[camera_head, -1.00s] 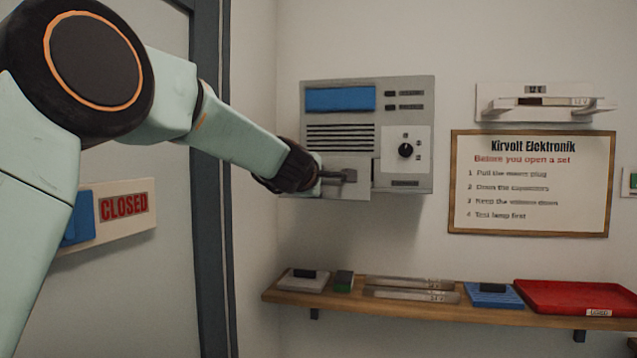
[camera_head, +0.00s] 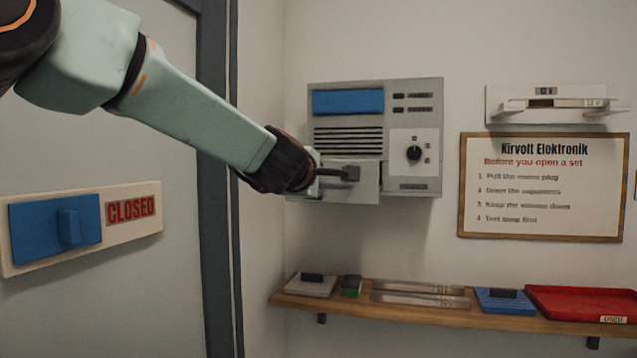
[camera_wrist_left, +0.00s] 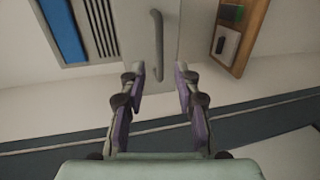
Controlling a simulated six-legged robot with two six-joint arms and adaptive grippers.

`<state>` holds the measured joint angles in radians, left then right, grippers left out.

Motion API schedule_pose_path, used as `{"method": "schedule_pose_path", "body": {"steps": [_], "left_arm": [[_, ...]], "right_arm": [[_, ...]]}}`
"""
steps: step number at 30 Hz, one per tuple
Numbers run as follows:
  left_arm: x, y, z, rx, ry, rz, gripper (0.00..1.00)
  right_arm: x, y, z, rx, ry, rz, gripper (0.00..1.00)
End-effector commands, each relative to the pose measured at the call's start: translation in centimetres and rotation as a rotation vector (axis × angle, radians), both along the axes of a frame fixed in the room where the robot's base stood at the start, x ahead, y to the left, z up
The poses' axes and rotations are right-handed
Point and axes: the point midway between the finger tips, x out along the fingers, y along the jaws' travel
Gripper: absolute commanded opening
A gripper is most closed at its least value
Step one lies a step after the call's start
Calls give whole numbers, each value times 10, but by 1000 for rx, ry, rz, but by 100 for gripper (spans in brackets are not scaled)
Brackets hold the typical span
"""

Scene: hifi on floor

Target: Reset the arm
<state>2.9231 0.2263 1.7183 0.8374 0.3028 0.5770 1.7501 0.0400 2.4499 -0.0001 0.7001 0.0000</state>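My left gripper (camera_head: 322,176) reaches in from the left to the lower left of a grey wall unit (camera_head: 365,206). In the left wrist view its two fingers (camera_wrist_left: 160,78) stand apart with nothing between them. A dark bar handle (camera_wrist_left: 157,42) on a light grey panel lies just beyond the fingertips. The handle also shows in the head view (camera_head: 352,173), beside the fingertips; contact cannot be told there. The unit has a blue window, dark slots and a black knob (camera_head: 414,153). My right gripper is not in view.
A wooden shelf (camera_head: 400,311) below holds small blocks, metal strips and a red tray (camera_head: 575,300). A framed notice (camera_head: 545,222) and a white holder (camera_head: 500,94) hang at right. A blue slider (camera_head: 35,232) beside a CLOSED sign (camera_head: 131,208) is at left.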

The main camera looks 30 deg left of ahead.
Motion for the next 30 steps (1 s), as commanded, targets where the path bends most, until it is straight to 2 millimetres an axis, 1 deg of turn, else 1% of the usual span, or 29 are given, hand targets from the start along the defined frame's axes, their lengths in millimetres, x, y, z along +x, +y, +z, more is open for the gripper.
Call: {"method": "schedule_pose_path", "body": {"steps": [9, 12, 14, 17, 18, 20, 21, 23, 24, 25, 26, 27, 29, 30], "left_arm": [[0, 0, 0, 0, -1, 0, 32], [0, 1, 1, 27, 3, -2, 32], [0, 4, 3, 96, 5, -1, 32], [-8, 1, -19, 317, 64, -34, 32], [-10, -4, -43, 408, 105, -59, 32], [-11, -9, -77, 502, 158, -91, 32], [-12, -12, -100, 558, 192, -114, 32], [-15, -18, -137, 632, 244, -153, 32], [-18, -22, -163, 679, 279, -181, 32], [-20, -25, -182, 714, 305, -205, 32], [-23, -28, -202, 745, 332, -228, 32], [-28, -31, -228, 787, 366, -260, 32], [-36, -37, -266, 844, 414, -312, 32], [-42, -41, -292, 877, 446, -346, 32]], "right_arm": [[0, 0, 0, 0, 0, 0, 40], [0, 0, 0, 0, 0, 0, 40], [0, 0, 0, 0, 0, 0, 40], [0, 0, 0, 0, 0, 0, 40], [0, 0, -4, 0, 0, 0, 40], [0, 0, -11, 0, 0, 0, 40], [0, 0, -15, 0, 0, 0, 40], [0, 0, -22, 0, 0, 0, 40], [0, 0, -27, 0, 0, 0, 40], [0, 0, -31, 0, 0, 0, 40], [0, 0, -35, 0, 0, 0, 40], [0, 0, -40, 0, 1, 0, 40], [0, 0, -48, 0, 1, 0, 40], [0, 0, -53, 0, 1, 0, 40]]}}
